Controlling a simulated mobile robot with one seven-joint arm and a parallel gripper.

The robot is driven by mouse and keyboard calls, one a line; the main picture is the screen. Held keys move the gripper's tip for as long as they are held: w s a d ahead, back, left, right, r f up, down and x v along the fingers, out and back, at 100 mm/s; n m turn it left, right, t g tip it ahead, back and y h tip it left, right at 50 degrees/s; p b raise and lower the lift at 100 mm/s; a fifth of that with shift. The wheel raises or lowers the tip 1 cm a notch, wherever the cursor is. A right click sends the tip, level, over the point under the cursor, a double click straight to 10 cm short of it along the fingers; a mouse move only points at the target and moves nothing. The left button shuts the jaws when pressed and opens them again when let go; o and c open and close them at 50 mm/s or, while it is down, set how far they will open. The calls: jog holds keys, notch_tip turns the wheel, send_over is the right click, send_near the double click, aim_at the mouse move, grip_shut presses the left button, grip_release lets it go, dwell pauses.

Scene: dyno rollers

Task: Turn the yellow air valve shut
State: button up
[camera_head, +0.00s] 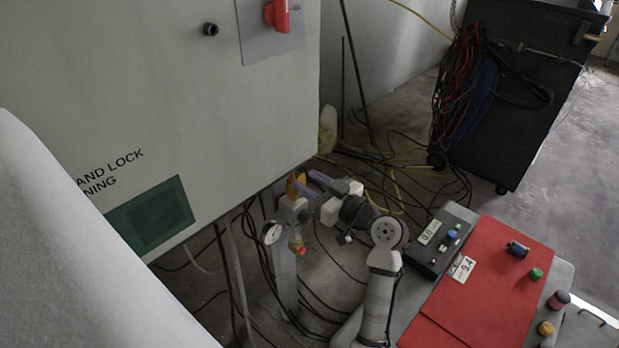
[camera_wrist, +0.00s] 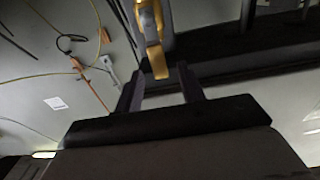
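The yellow air valve handle (camera_head: 293,186) is on top of a post fitting below the corner of the big grey cabinet. In the wrist view the yellow handle (camera_wrist: 156,52) runs lengthwise, with its near end between the tips of my gripper's fingers (camera_wrist: 161,72). The fingers are apart, with a gap visible on each side of the handle; I see no clear contact. In the head view my gripper (camera_head: 308,184) reaches in from the right at the handle. Its fingertips are partly hidden there.
A pressure gauge (camera_head: 272,233) and a red knob (camera_head: 297,249) are on the post just below the valve. The grey cabinet (camera_head: 200,90) overhangs at the left. Cables lie on the floor behind. A red mat (camera_head: 490,285) and a control box (camera_head: 440,240) are at the right.

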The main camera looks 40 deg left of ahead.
jog(key=shift+a, duration=0.3)
grip_shut()
jog(key=shift+w, duration=0.15)
dwell(0.3)
jog(key=w+f+m+p, duration=0.4)
jog(key=w+f+m, duration=0.1)
jog(key=m, duration=1.3)
jog(key=shift+w+d+f, duration=0.25)
jog(key=shift+w+f, duration=0.05)
jog(key=shift+f, duration=0.3)
